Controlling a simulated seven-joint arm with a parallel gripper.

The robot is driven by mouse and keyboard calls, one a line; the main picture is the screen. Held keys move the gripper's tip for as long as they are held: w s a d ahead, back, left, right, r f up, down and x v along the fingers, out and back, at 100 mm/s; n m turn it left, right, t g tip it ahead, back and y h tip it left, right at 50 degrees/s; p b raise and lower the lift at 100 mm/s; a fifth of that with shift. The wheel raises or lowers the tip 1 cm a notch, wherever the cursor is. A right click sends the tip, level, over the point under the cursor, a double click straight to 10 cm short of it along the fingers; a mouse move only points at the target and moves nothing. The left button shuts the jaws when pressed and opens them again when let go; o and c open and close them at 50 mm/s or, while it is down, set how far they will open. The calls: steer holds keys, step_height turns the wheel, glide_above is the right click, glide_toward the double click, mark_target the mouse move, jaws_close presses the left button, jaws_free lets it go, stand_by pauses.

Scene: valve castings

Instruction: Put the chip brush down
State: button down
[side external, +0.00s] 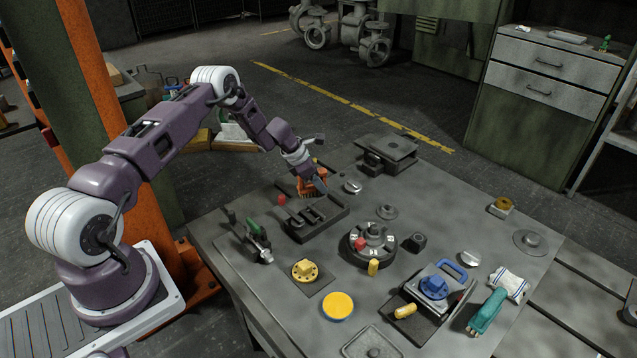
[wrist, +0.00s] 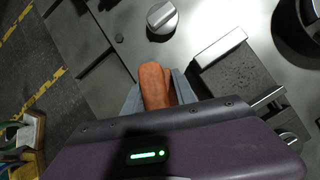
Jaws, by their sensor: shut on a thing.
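My gripper (side external: 304,166) is at the back left of the grey metal table (side external: 440,215), pointing down. It is shut on an orange thing (side external: 312,184), which I take for the chip brush. In the wrist view the orange-brown brush (wrist: 154,84) stands out between the two grey fingers of my gripper (wrist: 158,94). In the side view the brush is just behind a dark slotted block. I cannot tell whether its lower end touches the table.
The dark slotted block (side external: 318,217) stands in front of the brush. A silver knob (side external: 352,187) is close on its right, with a dark vise-like block (side external: 386,152) behind. A round dark fixture (side external: 372,242) is mid-table. Bare tabletop lies right of centre.

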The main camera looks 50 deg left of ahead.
steer(key=c, duration=1)
jaws_free()
steer(key=shift+f, duration=0.1)
